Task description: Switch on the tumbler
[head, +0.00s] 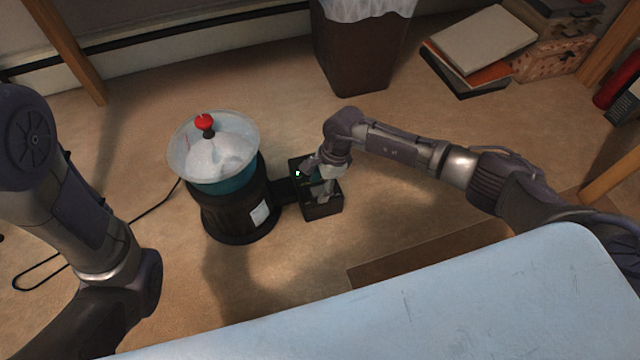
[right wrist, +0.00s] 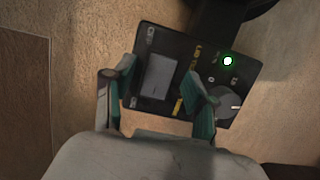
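The tumbler (head: 232,212) stands on the floor, a black ribbed base with a teal bowl, clear lid and red knob. Its black control box (head: 322,210) juts out at its right. In the right wrist view the box face (right wrist: 150,45) shows a grey rectangular plate (right wrist: 159,77), a round dial (right wrist: 228,104) and a bright green-rimmed light (right wrist: 228,61). My right gripper (head: 318,181) is over the box, its teal-padded fingers apart and empty (right wrist: 162,72), one on each side of the plate. Touch cannot be told. My left arm shows at left; its gripper is out of view.
A pale blue tabletop (head: 430,300) fills the lower right. A brown bin (head: 355,55) with a white liner stands behind the box. Books (head: 485,40) lie at the upper right. A black cable (head: 150,208) runs left from the tumbler. The floor between is clear.

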